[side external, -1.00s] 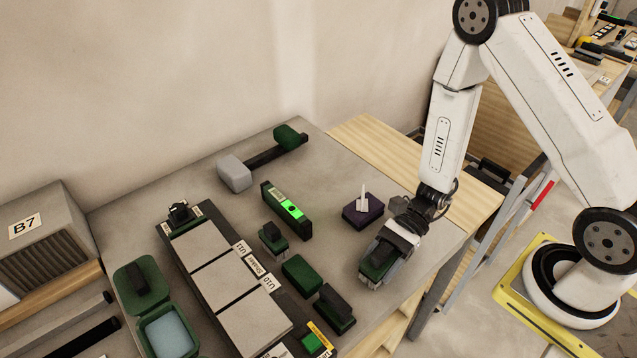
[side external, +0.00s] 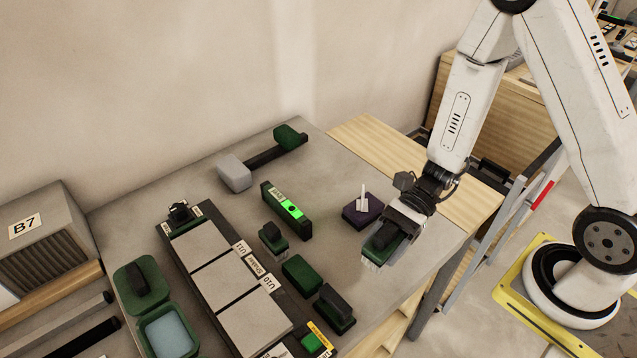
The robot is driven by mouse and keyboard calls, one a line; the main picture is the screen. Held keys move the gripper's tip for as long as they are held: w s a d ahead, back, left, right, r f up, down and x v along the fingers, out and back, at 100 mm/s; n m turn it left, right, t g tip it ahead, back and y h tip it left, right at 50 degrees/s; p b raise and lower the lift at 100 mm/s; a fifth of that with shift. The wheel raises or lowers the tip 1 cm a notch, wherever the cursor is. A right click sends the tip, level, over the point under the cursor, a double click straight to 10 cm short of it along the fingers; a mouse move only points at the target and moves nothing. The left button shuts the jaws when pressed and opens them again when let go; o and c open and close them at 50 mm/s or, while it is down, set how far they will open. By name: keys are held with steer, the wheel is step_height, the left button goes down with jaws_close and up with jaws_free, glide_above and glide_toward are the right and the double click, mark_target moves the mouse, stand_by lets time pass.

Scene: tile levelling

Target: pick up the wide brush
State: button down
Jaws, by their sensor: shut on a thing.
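The wide brush (side external: 376,251) has a dark green body with a dark grip on top and pale bristles along its lower front edge. My gripper (side external: 391,233) is shut on its grip, and the brush appears held a little above the grey bench top near the bench's right edge. The fingers partly hide the grip. A smaller green brush-like tool (side external: 272,240) with pale bristles stands near the middle of the bench.
A purple block with white pegs (side external: 362,212) sits just behind the brush. A green spirit level (side external: 287,210), a mallet (side external: 262,160), green blocks (side external: 302,275) and a row of grey tiles (side external: 222,278) lie to the left. A green tub (side external: 168,332) stands at front left.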

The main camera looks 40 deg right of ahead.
mark_target(383, 235)
steer(key=shift+r, duration=2.2)
